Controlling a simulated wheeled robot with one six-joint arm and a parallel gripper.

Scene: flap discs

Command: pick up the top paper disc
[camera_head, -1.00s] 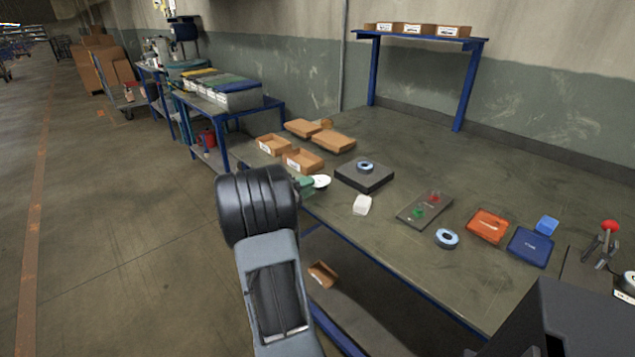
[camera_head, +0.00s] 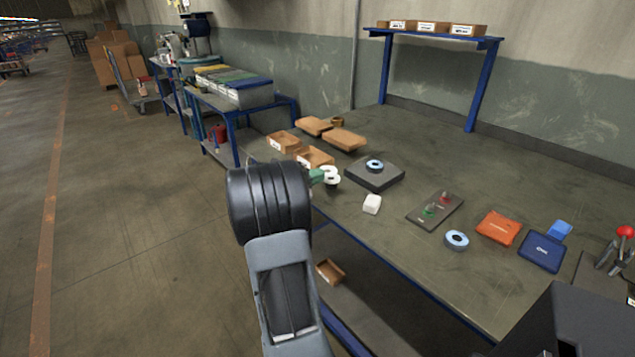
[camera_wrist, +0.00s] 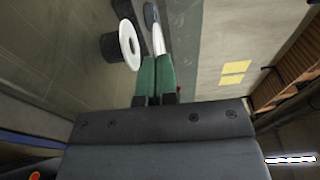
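My gripper (camera_head: 317,176) has green fingers, which lie close together in the wrist view (camera_wrist: 157,66). A thin white paper disc (camera_wrist: 158,40) shows nearly edge-on at their tips, and the fingers appear shut on it. In the head view the held disc (camera_head: 329,169) is a small white shape just right of the fingers. A stack with a white ringed top (camera_wrist: 124,36) and dark sides stands beside it in the wrist view, apart from the fingers. Its white top (camera_head: 333,181) shows just below the held disc in the head view. My arm hides part of this area.
On the table (camera_head: 420,265), a black block (camera_head: 390,182) bears a blue ring (camera_head: 375,165). A white block (camera_head: 372,204) sits close to the right of the gripper. Cardboard trays (camera_head: 315,158) stand behind it. A button panel (camera_head: 436,210) lies farther right.

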